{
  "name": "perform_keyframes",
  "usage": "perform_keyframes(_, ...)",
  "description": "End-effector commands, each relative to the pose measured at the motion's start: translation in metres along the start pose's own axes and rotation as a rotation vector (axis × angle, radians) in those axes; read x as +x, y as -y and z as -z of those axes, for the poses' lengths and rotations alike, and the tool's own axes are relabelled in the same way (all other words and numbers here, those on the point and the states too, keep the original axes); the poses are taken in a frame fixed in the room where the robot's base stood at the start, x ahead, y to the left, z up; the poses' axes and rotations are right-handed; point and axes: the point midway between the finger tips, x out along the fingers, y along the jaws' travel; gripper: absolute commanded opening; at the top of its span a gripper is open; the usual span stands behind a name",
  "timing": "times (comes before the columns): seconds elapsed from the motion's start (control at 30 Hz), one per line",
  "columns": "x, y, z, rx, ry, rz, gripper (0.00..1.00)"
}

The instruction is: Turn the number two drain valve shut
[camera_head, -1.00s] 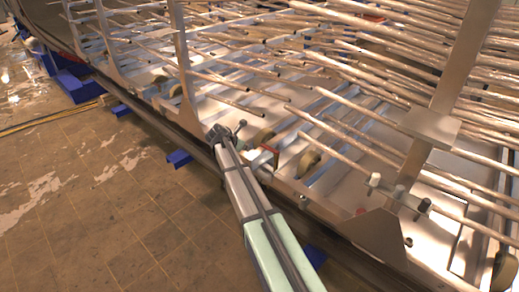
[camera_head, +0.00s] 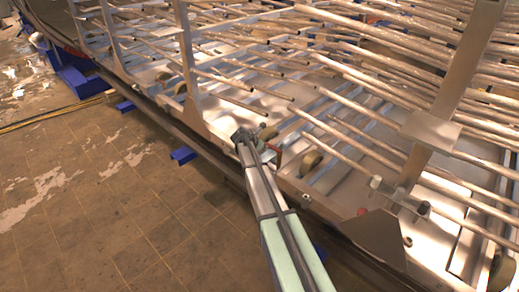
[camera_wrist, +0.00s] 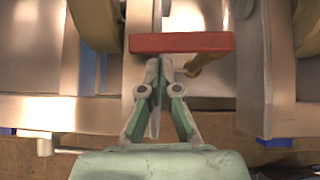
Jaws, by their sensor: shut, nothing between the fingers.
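A flat red valve handle (camera_wrist: 183,42) lies crosswise in the wrist view, with a brass-coloured stem (camera_wrist: 202,64) below its right part. In the head view the red handle (camera_head: 278,158) is a small patch just right of my arm's end. My gripper (camera_wrist: 160,64) is shut and empty. Its fingertips are at the handle's lower edge, left of the stem. I cannot tell whether they touch the handle or sit behind it. My gripper (camera_head: 262,138) also shows small in the head view. No valve number is legible.
Metal tubes (camera_head: 335,128) run above the chamber floor. A tan roller (camera_head: 311,162) stands right of the handle, and rollers (camera_wrist: 97,20) flank it in the wrist view. An upright bracket (camera_head: 187,80) rises at left. The tiled floor (camera_head: 110,220) is open.

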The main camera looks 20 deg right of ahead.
Motion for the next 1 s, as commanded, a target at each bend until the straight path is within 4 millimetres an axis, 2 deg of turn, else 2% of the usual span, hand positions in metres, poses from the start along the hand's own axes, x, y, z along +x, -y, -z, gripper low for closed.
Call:
perform_keyframes(0.43,0.004,0.0,-0.004,0.0,0.0,0.0,0.0)
perform_keyframes(0.6,0.013,-0.003,-0.015,0.001,0.0,0.0,0.0)
perform_keyframes(1.0,0.013,-0.002,-0.013,0.0,0.002,-0.001,0.0)
